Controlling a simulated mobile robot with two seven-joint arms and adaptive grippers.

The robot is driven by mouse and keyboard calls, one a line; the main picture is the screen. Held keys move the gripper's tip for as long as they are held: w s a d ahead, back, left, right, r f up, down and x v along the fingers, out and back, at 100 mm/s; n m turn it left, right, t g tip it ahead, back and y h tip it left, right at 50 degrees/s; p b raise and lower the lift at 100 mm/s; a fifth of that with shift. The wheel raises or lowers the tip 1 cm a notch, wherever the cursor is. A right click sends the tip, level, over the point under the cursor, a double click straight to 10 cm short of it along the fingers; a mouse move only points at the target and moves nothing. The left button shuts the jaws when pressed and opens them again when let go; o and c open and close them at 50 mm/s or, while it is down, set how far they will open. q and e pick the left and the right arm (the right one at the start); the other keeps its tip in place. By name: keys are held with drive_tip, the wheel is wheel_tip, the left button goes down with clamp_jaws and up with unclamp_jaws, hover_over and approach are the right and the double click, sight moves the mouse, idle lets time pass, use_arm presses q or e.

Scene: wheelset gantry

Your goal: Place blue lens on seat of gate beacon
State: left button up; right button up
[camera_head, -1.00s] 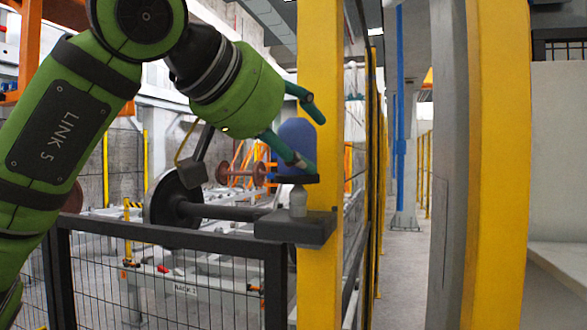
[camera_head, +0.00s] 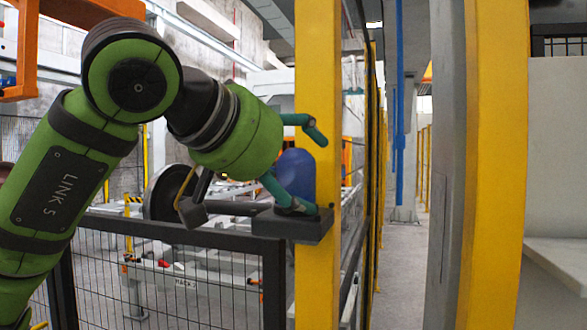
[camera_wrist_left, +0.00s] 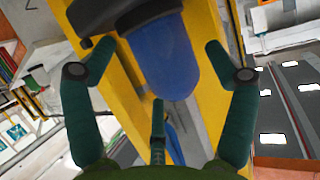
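The blue lens (camera_head: 296,174) is a domed cap standing upright at the dark bracket (camera_head: 280,225) of the gate beacon on the yellow post. The white bulb on that bracket is hidden now. My left gripper (camera_head: 316,171) has its green fingers spread on either side of the lens. In the left wrist view the lens (camera_wrist_left: 163,60) lies between the two fingertips, with a gap on both sides, and its grey rim (camera_wrist_left: 150,17) is at the dark bracket. Whether the rim rests fully on the seat is hard to tell. My right gripper is not in view.
The yellow post (camera_head: 318,70) stands right behind the lens. A dark mesh fence (camera_head: 170,240) runs below and left of the bracket. A wheelset (camera_head: 165,195) is behind it. An open aisle (camera_head: 402,270) lies to the right.

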use_arm(q)
drive_tip(key=shift+w, duration=0.1)
drive_tip(key=shift+r, duration=0.3)
drive_tip(key=v, duration=0.1)
drive_tip(key=b+v, duration=0.2)
drive_tip(key=v, duration=0.1)
drive_tip(key=shift+a+f, duration=0.1)
drive_tip(key=shift+f, duration=0.15)
drive_tip(key=b, duration=0.2)
approach(291, 168)
drive_tip(key=shift+v, duration=0.85)
drive_tip(key=shift+w, duration=0.1)
